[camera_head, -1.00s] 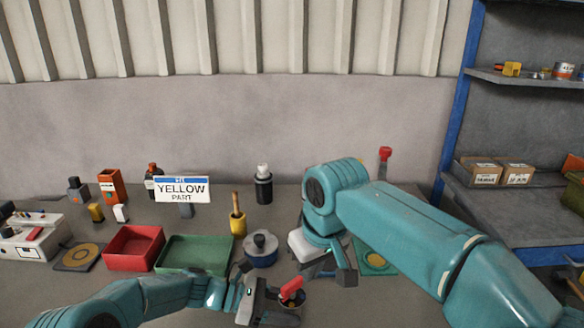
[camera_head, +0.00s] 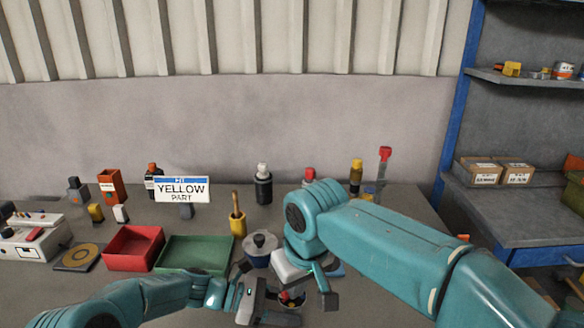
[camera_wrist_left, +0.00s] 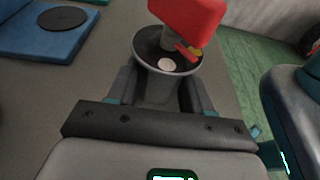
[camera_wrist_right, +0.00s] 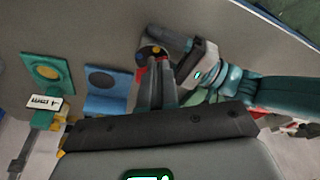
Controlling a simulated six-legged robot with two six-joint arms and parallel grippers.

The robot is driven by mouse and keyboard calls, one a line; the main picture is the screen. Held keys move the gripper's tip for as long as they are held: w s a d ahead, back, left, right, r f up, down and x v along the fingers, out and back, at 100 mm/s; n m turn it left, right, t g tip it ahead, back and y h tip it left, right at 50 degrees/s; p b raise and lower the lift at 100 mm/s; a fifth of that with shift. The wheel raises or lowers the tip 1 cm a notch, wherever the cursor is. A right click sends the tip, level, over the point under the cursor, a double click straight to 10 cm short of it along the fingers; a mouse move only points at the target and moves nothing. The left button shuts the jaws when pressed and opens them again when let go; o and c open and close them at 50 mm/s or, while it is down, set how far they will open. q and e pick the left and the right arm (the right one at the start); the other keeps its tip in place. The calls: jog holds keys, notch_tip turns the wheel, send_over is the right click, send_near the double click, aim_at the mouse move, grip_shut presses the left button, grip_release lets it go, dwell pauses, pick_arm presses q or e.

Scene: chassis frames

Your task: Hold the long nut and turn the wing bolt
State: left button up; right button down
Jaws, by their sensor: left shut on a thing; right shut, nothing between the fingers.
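My left gripper (camera_wrist_left: 155,95) is shut on a dark grey round part with a flared, cup-like rim (camera_wrist_left: 140,48), which I take to be the long nut. It is held upright near the bench front. A red block (camera_wrist_left: 188,14), probably the wing bolt's head, stands over the rim. A pale disc and a yellow bit show inside the rim. In the head view the part (camera_head: 293,303) is half hidden by my right wrist. My right gripper (camera_wrist_right: 157,72) is shut and empty, its tips close beside the rim; contact cannot be told.
A red tray (camera_head: 133,262) and a green tray (camera_head: 205,240) lie to the left. A grey lidded pot (camera_head: 260,246) stands just behind the grippers. A blue pad (camera_wrist_right: 104,104) and a green pad (camera_wrist_right: 45,68) lie near the right gripper. A sign reads "YELLOW PART" (camera_head: 182,190).

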jog(key=x, duration=0.2)
jog(key=shift+s+d+f, duration=0.1)
jog(key=shift+s+f, duration=0.1)
jog(key=shift+f, duration=0.3)
jog(key=shift+w, duration=0.6)
dwell(0.5)
jog(key=shift+w+d, duration=0.15)
jog(key=shift+d, duration=0.3)
dwell(0.4)
jog(key=shift+w+d, duration=0.45)
jog(key=shift+d, duration=0.1)
jog(key=shift+d, duration=0.1)
dwell(0.4)
